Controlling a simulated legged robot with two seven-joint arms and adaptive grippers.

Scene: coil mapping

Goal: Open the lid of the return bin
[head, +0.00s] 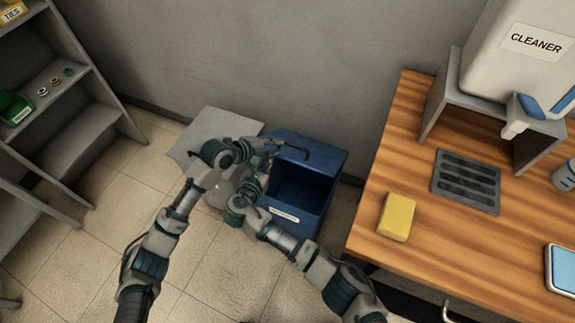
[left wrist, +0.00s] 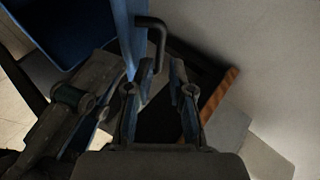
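The blue return bin (head: 283,229) stands on the floor against the wall, left of the wooden table. Its dark inside shows from above, and its blue lid (head: 325,158) looks raised at the back. A black bar handle (head: 296,147) sits on the lid; the handle also shows in the left wrist view (left wrist: 158,38). My left gripper (left wrist: 157,75) has its fingers apart, with the handle's end reaching between or just beyond the tips; contact is unclear. My right gripper is low beside the left one, partly hidden by the arms, its fingers unclear.
A grey flat-topped block (head: 217,126) stands left of the bin. The wooden table (head: 400,150) at the right holds a yellow sponge (head: 397,217) and a cleaner dispenser (head: 520,50). A grey shelf (head: 75,140) is at the left. Tiled floor in front is clear.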

